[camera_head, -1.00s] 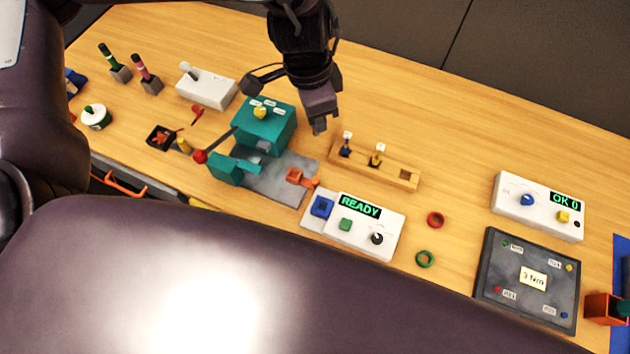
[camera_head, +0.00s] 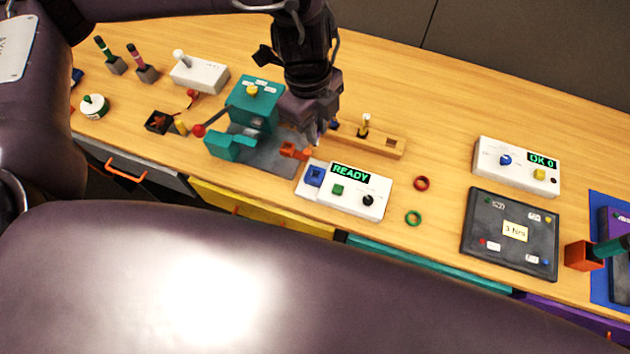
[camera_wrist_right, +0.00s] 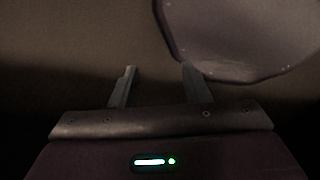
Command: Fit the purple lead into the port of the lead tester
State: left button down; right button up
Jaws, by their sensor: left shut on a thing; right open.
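My left gripper (camera_head: 314,138) is shut in the head view, pointing down a little behind the white READY box. What it holds, taken to be the purple lead, is hidden by the fingers and cannot be made out. The gripper is above and apart from this socket. My right gripper (camera_wrist_right: 160,85) is open and empty in the right wrist view.
A wooden rack (camera_head: 390,147) with a yellow-topped piece (camera_head: 364,126) stands right behind the gripper. A teal fixture (camera_head: 252,106) with an orange clamp (camera_head: 294,151) is close on the left.

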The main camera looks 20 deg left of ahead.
pick_arm(q)
notch_tip(320, 180, down, 5)
jog(key=w, duration=0.1)
jog(key=b, duration=0.1)
send_over(316, 168)
jog(key=s, duration=0.2)
notch_tip(316, 168, down, 6)
jog(key=f, duration=0.2)
jog(key=f+b, duration=0.1)
jog(key=f, duration=0.1)
jog(key=shift+w+d+f, duration=0.1)
jog(key=shift+w+d, duration=0.05)
jog(key=shift+d, duration=0.05)
notch_tip(316, 168, down, 2)
jog(key=shift+f+b, duration=0.2)
jog(key=shift+b, duration=0.35)
jog(key=shift+f, duration=0.55)
jog(key=c, duration=1.4)
grip_release()
jog(key=shift+r, duration=0.1)
pick_arm(e)
jog(key=w+f, duration=0.3)
jog(key=shift+a+f, duration=0.1)
